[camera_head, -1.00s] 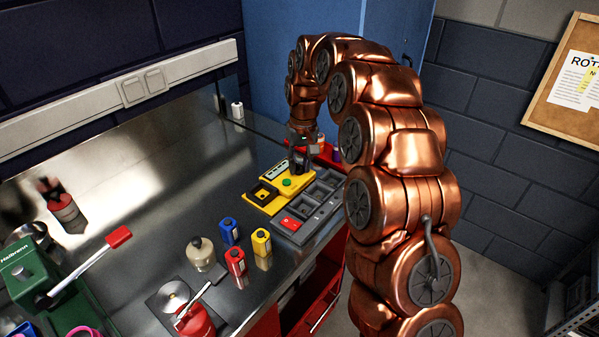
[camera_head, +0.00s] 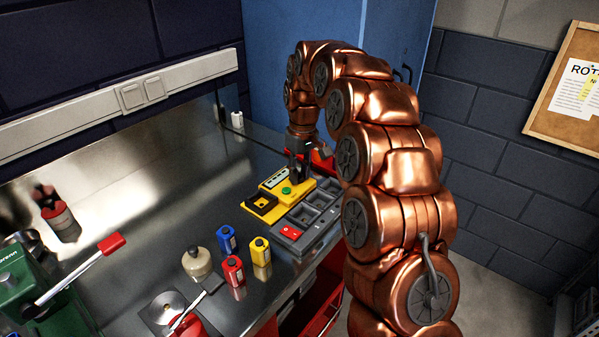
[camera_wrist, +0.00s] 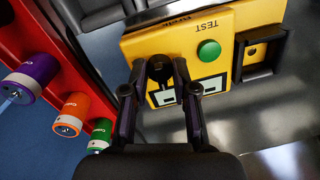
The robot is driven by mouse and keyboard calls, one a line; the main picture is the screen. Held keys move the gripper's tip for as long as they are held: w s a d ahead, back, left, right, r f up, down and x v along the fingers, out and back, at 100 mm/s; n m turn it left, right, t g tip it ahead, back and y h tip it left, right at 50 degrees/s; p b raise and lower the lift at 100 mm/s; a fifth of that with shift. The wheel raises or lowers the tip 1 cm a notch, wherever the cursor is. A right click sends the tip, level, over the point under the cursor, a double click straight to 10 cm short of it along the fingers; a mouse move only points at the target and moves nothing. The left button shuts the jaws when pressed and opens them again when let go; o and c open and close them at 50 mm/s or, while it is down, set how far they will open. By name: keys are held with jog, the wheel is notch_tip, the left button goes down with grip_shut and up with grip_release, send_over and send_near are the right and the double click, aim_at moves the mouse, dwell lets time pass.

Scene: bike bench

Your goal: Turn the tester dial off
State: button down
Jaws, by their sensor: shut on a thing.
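The yellow tester (camera_head: 270,191) stands on the steel bench, with a green button (camera_head: 286,190) and a small display on top. In the wrist view the tester (camera_wrist: 178,45) shows its "TEST" label and the green button (camera_wrist: 208,50). Its black dial (camera_wrist: 159,68) sits between my fingertips. My gripper (camera_wrist: 159,72) is shut on the dial, one finger on each side. In the head view my gripper (camera_head: 300,172) reaches down at the tester's far right end and hides the dial there. The dial's pointer and markings cannot be read.
A grey tray (camera_head: 290,232) with a red switch lies in front of the tester. A red rack with purple (camera_wrist: 30,78), orange (camera_wrist: 70,114) and green (camera_wrist: 100,135) capped items is close beside my gripper. Blue (camera_head: 227,239), red (camera_head: 233,270) and yellow (camera_head: 260,251) bottles stand nearer.

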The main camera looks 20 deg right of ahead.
jog(key=c, duration=0.9)
grip_release()
notch_tip(320, 180, up, 12)
jog(key=shift+d, duration=0.35)
jog(key=shift+w, duration=0.15)
